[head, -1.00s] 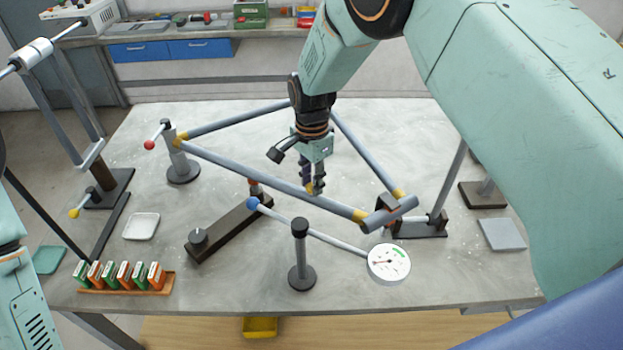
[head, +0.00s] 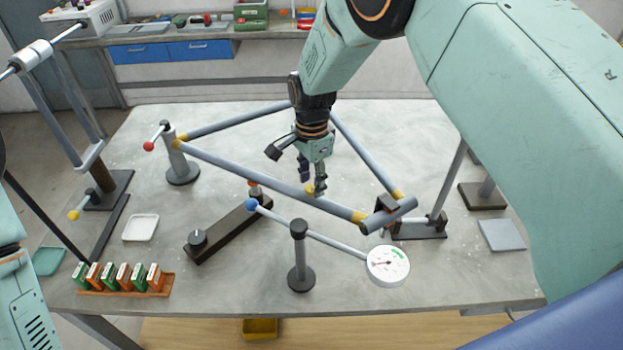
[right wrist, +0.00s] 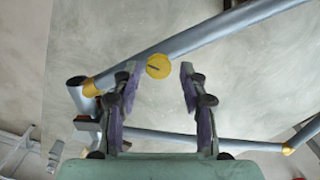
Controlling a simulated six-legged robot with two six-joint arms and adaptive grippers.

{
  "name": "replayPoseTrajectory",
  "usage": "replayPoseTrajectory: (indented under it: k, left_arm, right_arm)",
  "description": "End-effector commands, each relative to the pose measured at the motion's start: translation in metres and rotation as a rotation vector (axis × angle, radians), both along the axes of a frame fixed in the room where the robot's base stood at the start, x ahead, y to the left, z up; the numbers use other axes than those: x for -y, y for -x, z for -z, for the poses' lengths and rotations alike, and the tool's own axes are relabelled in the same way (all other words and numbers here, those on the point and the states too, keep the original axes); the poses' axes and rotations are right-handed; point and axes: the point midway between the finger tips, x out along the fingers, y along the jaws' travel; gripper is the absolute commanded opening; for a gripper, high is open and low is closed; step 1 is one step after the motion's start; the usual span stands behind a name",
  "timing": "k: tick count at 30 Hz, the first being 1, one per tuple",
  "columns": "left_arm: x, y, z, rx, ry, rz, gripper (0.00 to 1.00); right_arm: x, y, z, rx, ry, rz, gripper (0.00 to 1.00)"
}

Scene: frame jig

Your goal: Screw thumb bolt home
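A yellow round bolt head (head: 310,188), apparently the thumb bolt, sits on the grey front tube of the triangular frame (head: 245,172). In the right wrist view the bolt head (right wrist: 158,66) has a dark slot-like mark and shows between the fingertips, nearer the left one. My right gripper (head: 312,185) points down over the tube, its fingers spread. In the right wrist view the gripper (right wrist: 160,75) is open and empty. The bolt's shank is hidden. My left gripper is out of view.
A dial gauge (head: 388,265) stands in front of the frame on an arm from a dark post (head: 299,260). Posts with a red-ended lever (head: 149,146) and a dark clamp (head: 388,205) hold the frame. A dark bar (head: 225,231) lies front left.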

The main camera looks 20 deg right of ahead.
Motion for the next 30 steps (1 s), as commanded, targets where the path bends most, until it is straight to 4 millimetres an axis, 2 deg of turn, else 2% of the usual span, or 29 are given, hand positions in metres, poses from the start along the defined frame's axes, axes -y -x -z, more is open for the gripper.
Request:
replayPoseTrajectory:
  k: [9,13,17,24,30]
  left_arm:
    - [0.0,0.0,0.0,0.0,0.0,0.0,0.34]
    - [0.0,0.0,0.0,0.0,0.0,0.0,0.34]
    - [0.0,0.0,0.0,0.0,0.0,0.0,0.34]
    - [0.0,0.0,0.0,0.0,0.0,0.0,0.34]
    - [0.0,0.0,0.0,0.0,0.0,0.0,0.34]
  right_arm:
    - [-0.001,0.002,0.002,-0.005,0.0,-0.001,0.5]
    - [-0.001,0.001,-0.006,-0.004,0.0,-0.001,0.5]
    - [-0.001,0.001,-0.026,-0.001,0.0,-0.001,0.5]
    - [-0.001,0.001,-0.077,-0.001,0.0,0.0,0.5]
    - [-0.001,0.001,-0.106,-0.002,0.0,0.0,0.5]
